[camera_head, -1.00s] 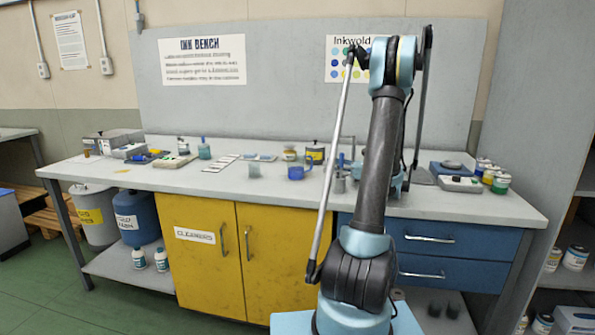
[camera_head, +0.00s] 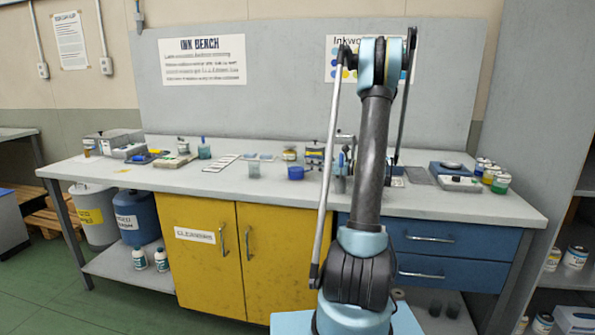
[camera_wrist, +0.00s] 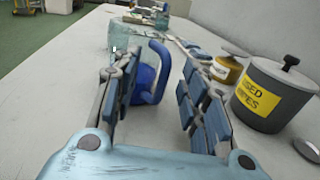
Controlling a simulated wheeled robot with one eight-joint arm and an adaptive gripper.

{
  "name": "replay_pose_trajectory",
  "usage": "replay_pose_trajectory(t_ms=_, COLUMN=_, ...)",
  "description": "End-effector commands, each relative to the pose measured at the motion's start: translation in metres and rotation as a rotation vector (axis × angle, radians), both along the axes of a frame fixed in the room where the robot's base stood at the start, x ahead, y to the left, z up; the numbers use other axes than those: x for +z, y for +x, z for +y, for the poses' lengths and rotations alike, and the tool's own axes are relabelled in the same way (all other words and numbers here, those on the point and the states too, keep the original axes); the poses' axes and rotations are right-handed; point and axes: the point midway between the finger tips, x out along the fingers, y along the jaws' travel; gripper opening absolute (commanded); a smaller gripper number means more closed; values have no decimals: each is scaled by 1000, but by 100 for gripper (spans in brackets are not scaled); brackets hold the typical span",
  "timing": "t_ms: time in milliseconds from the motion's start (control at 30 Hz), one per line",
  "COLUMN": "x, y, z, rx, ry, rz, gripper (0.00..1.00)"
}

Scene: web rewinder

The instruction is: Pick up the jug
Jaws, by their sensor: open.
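The jug is blue with a looped handle. In the head view the jug (camera_head: 296,173) stands on the bench top, left of my arm. In the wrist view the jug (camera_wrist: 145,84) stands ahead, its handle facing me and to the right. My gripper (camera_wrist: 161,68) is open, its two padded fingers on either side of the view, with the jug's handle showing between them. The left finger covers part of the jug's body. I cannot tell whether a finger touches it. In the head view my gripper is mostly hidden by my arm.
A translucent beaker (camera_wrist: 122,36) stands just beyond the jug; it also shows in the head view (camera_head: 254,170). A grey pot with a yellow label (camera_wrist: 271,95) and a small yellow-labelled jar (camera_wrist: 226,69) stand to the right. The bench (camera_wrist: 60,75) is clear on the left.

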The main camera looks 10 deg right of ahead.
Motion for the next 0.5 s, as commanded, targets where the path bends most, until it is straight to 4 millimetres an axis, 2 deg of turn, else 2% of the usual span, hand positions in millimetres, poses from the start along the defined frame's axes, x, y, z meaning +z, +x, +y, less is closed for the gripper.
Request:
replay_pose_trajectory(t_ms=67, x=0, y=0, z=0, rx=0, ry=0, rz=0, gripper=40)
replay_pose_trajectory(t_ms=233, x=0, y=0, z=0, rx=0, ry=0, rz=0, gripper=2)
replay_pose_trajectory(t_ms=500, x=0, y=0, z=-1, rx=-1, ry=1, rz=0, gripper=0)
